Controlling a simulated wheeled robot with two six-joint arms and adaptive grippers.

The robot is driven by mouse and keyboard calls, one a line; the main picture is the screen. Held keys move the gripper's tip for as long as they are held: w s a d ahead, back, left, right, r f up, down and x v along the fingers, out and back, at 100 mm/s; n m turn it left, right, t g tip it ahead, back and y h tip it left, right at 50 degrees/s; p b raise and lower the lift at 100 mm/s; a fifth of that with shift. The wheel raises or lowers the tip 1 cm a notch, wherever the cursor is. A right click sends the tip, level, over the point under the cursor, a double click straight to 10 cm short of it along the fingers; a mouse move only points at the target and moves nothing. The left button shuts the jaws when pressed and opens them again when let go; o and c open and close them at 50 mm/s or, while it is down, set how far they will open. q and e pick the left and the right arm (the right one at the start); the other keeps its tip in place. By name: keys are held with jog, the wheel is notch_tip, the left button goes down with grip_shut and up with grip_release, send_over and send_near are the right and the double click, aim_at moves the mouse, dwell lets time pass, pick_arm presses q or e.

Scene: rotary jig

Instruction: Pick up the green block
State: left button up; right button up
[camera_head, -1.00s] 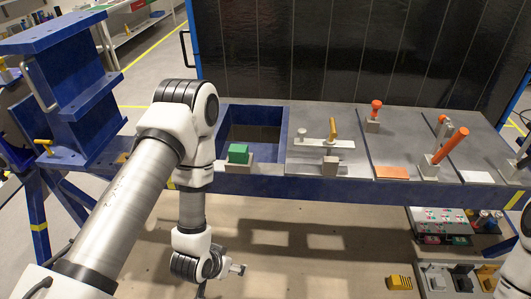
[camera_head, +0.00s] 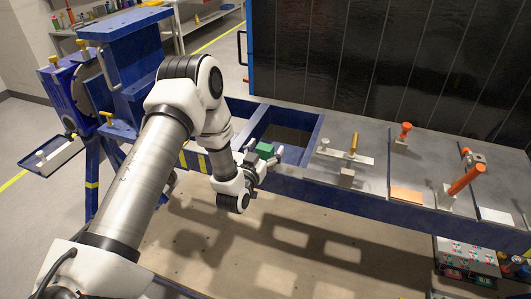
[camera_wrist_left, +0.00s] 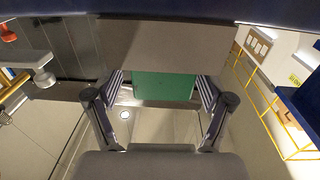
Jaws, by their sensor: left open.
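The green block (camera_head: 265,149) sits at the front edge of the blue bench frame, beside a recessed blue bin. My left gripper (camera_head: 262,158) is at the block, open, with the block partly hidden behind it in the head view. In the left wrist view the green block (camera_wrist_left: 165,86) lies between the spread fingers of my left gripper (camera_wrist_left: 160,82), with gaps on both sides. A grey-brown support (camera_wrist_left: 155,45) adjoins the block there. My right gripper is not in view.
The blue bin (camera_head: 318,133) opens just behind the block. A grey plate with a yellow-handled clamp (camera_head: 354,144) and an orange-handled clamp (camera_head: 466,180) stand to the right. A blue rotary fixture (camera_head: 130,62) stands at the left, near my arm.

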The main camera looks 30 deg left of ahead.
pick_arm(q)
jog(key=shift+a+f, duration=0.1)
jog(key=shift+a, duration=0.05)
grip_shut()
jog(key=shift+r, duration=0.2)
